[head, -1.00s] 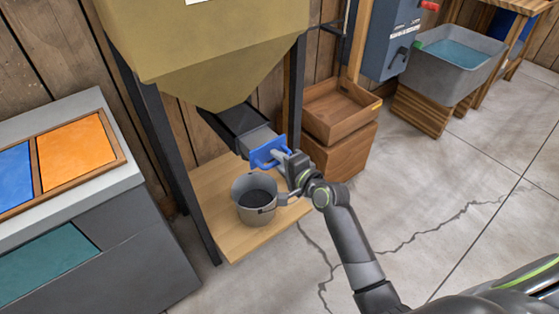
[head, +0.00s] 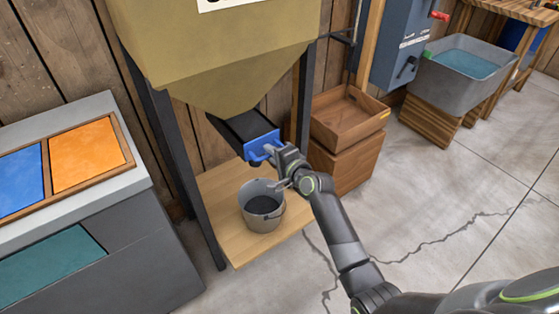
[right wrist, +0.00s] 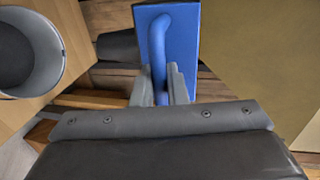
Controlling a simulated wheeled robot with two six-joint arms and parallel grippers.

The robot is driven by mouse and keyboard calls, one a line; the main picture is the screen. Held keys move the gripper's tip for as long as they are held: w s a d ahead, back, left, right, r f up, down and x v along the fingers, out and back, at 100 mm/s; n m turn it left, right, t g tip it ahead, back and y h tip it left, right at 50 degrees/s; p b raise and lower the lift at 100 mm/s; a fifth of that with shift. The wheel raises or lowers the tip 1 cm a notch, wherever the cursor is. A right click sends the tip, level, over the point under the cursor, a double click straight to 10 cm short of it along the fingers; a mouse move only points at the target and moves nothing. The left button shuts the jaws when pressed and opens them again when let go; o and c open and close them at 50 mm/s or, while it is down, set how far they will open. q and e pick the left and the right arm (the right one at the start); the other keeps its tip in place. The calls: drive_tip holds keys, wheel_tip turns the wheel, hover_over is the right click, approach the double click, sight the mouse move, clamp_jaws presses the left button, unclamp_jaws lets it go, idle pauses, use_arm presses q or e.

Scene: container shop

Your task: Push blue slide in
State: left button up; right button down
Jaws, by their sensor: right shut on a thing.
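The blue slide (head: 262,146) sits at the mouth of the dark chute (head: 246,127) under the tan hopper (head: 215,60). Its front plate lies close against the chute's end in the head view. My right gripper (head: 275,157) is shut on the slide's handle. In the right wrist view the blue plate (right wrist: 183,50) and its curved handle (right wrist: 160,55) show, with the right gripper's fingers (right wrist: 166,88) around the handle. A grey bucket (head: 263,222) with dark contents stands below the chute on a wooden board (head: 225,190). My left gripper is not in view.
A wooden crate (head: 338,128) on a wooden box (head: 348,165) stands right of the hopper. A grey counter (head: 125,185) with blue and orange panels is at left. A grey tub (head: 448,92) stands at the back right. The cracked floor at right is clear.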

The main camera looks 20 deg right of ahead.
drive_tip(key=shift+w+r, duration=0.1)
drive_tip(key=shift+r, duration=0.05)
drive_tip(key=c, duration=1.8)
unclamp_jaws()
drive_tip(key=shift+o, duration=1.3)
drive_tip(key=shift+w+a, duration=0.1)
drive_tip(key=shift+w, duration=0.05)
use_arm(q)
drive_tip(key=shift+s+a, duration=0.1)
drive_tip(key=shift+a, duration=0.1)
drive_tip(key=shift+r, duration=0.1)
